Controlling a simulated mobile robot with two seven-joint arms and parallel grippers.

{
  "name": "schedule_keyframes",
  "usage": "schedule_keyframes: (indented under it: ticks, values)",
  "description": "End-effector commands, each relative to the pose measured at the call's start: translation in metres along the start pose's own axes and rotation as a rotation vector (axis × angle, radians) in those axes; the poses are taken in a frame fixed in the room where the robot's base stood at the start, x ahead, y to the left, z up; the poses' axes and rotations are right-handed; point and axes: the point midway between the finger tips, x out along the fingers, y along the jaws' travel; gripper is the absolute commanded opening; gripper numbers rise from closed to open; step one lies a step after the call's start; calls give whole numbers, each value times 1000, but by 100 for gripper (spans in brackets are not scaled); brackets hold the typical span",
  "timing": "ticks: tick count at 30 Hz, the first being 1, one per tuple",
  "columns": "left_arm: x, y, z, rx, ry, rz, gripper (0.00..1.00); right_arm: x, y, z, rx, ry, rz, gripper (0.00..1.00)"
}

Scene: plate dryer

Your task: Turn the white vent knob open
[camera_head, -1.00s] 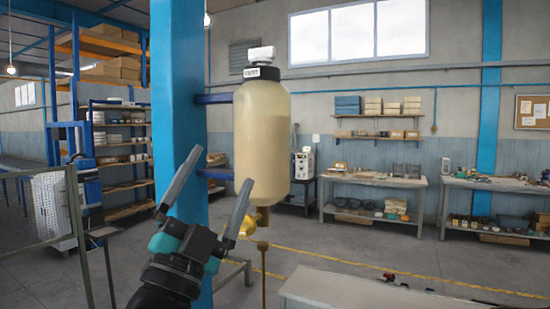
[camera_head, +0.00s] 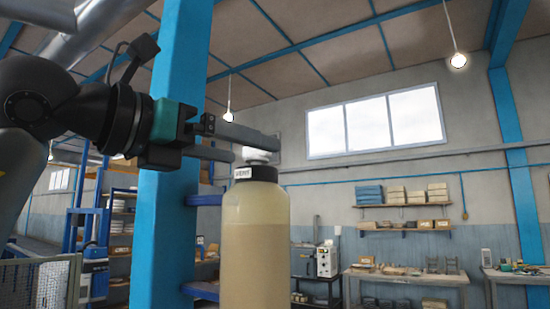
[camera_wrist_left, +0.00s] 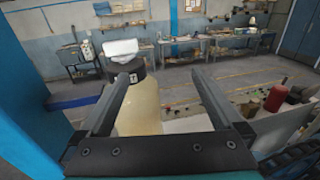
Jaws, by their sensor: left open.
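The white vent knob (camera_head: 257,155) sits on the black cap (camera_head: 258,173) of a tall cream tank (camera_head: 254,240), beside a blue post. My left gripper (camera_head: 262,147) reaches in level from the left at the knob's height. In the left wrist view the knob (camera_wrist_left: 121,49) shows ahead of the open fingers (camera_wrist_left: 165,80), nearer the left one. I cannot tell whether the fingers touch it. My right gripper is not in view.
The blue post (camera_head: 174,220) stands just left of the tank, with blue brackets (camera_head: 203,199) reaching toward it. Workbenches (camera_head: 400,276) and wall shelves (camera_head: 405,205) are far behind. The space right of the tank is clear.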

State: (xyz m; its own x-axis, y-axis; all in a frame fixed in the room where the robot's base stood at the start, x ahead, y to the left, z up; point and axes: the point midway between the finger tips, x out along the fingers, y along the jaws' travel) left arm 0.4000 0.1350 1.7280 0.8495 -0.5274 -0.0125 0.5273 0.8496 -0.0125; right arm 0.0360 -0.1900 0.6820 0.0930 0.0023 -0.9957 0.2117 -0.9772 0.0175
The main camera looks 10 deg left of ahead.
Motion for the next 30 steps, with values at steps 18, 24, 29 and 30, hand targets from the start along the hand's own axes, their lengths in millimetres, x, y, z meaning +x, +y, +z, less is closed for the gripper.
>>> schedule_keyframes:
  ticks: [18,24,29,30]
  values:
    - [26,49,28,8,-7,207,100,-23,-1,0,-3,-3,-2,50]
    - [68,57,29,9,-8,206,100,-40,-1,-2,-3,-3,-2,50]
    - [94,63,29,9,-10,207,100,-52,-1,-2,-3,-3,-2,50]
    - [100,64,28,9,-10,206,100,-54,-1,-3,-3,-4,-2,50]
